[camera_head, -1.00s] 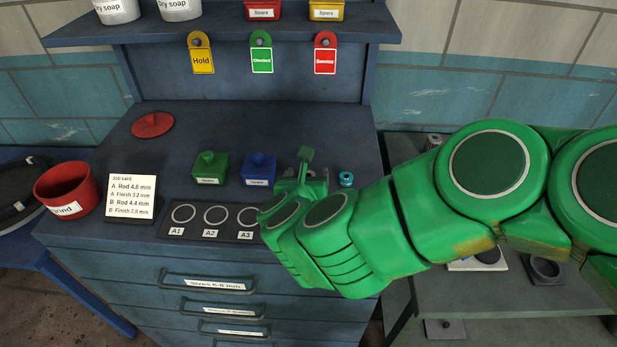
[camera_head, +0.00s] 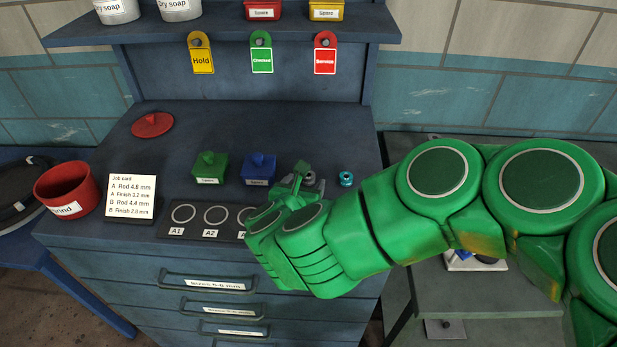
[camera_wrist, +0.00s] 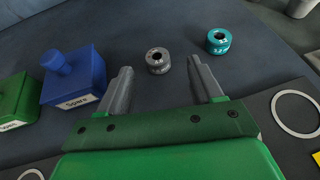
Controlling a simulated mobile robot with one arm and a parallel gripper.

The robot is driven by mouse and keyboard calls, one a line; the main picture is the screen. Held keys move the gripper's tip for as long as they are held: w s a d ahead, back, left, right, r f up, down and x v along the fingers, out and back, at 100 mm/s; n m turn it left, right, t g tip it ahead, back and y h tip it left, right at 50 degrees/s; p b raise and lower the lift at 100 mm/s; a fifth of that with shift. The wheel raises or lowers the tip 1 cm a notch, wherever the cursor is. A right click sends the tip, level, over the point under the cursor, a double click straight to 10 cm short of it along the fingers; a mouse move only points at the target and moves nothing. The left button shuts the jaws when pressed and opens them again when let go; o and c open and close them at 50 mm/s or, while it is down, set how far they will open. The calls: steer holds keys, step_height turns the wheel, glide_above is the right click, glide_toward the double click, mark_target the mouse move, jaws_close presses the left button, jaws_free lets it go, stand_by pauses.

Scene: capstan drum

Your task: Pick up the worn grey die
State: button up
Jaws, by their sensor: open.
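The worn grey die (camera_wrist: 158,61) is a small grey ring-shaped piece standing on the blue bench top. In the wrist view it lies just beyond and between the fingertips of my gripper (camera_wrist: 162,75), which is open and empty. In the head view the grey die (camera_head: 311,178) shows only in part beside my gripper (camera_head: 298,178), whose fingers are largely hidden by my arm. A teal die (camera_wrist: 218,41) stands apart, to the right of the grey one; it also shows in the head view (camera_head: 346,179).
A blue lidded box (camera_head: 258,168) and a green lidded box (camera_head: 210,167) stand left of my gripper. A dark strip with ringed places (camera_head: 198,228) lies at the bench front. A red bin (camera_head: 67,188) and job card (camera_head: 131,198) are left. A shelf (camera_head: 220,30) overhangs the back.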

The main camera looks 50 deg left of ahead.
mark_target(307, 178)
steer(key=shift+a+x, duration=0.2)
steer(key=shift+x, duration=2.15)
steer(key=shift+s+r, duration=0.1)
steer(key=shift+c, duration=0.3)
steer(key=c, duration=1.1)
steer(key=shift+c, duration=0.2)
